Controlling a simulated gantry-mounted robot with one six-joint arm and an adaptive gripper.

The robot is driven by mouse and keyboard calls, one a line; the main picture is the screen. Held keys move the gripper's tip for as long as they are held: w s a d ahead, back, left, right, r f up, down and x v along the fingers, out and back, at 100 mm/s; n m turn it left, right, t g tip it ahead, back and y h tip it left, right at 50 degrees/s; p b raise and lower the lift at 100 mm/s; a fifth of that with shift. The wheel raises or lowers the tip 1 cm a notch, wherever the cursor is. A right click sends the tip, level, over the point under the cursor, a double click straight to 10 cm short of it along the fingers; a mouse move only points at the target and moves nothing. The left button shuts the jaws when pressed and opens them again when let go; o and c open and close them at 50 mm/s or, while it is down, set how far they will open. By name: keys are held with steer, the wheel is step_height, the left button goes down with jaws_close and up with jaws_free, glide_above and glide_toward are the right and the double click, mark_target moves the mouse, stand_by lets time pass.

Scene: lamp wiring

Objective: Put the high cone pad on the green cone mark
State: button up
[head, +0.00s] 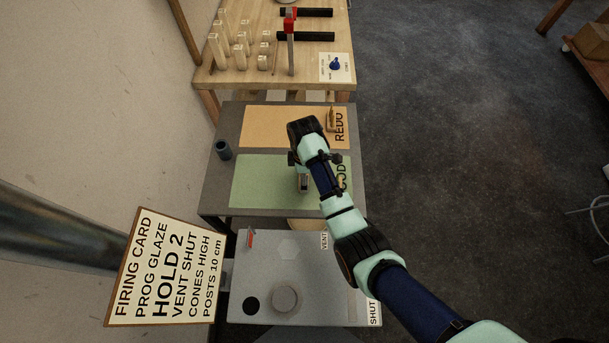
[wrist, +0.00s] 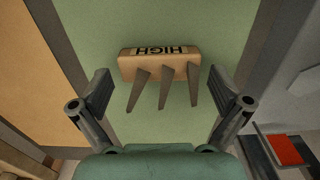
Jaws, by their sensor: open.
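The high cone pad (wrist: 160,66) is a tan block marked HIGH with three pointed grey-brown cones. In the wrist view it lies on a green mat (wrist: 205,30), just beyond and between my fingertips, apart from both. My gripper (wrist: 166,95) is open and empty, one finger on each side of the cones. In the head view my gripper (head: 300,172) is low over the green mat (head: 262,182) marked GOOD, and my arm hides much of that spot. I cannot make out a separate green cone mark.
An orange mat (head: 280,125) marked REDO holds another small tan piece (head: 331,120). A dark cup (head: 222,150) stands at the table's left. A grey kiln top (head: 330,255) and a firing card (head: 165,270) reading CONES HIGH are nearer. A wooden bench (head: 215,78) with posts stands behind.

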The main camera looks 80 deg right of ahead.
step_height(320, 180, up, 11)
steer(key=shift+f+p, duration=0.1)
steer(key=shift+p, duration=1.15)
steer(key=w+a+r+t+h, duration=0.1)
steer(key=w+a+r+t, duration=0.2)
steer(key=w+a, duration=0.4)
steer(key=w+a+r+m+t+h, duration=0.15)
steer(key=w+a+r, duration=0.3)
steer(key=a, duration=0.55)
steer(key=w+a+r+n+t, duration=0.1)
steer(key=w+a+r+t, duration=0.2)
steer(key=w+a, duration=0.4)
steer(key=s+a+r+m+t+y, duration=0.1)
steer(key=s+a+r+t, duration=0.1)
steer(key=a+r, duration=0.3)
steer(key=s+a+r+t+y, duration=0.1)
steer(key=a+r, duration=0.4)
steer(key=a, duration=0.7)
steer(key=shift+s+a+m+t, duration=0.25)
steer(key=shift+s+m+t, duration=0.15)
steer(key=shift+t, duration=0.75)
steer(key=shift+y, duration=0.25)
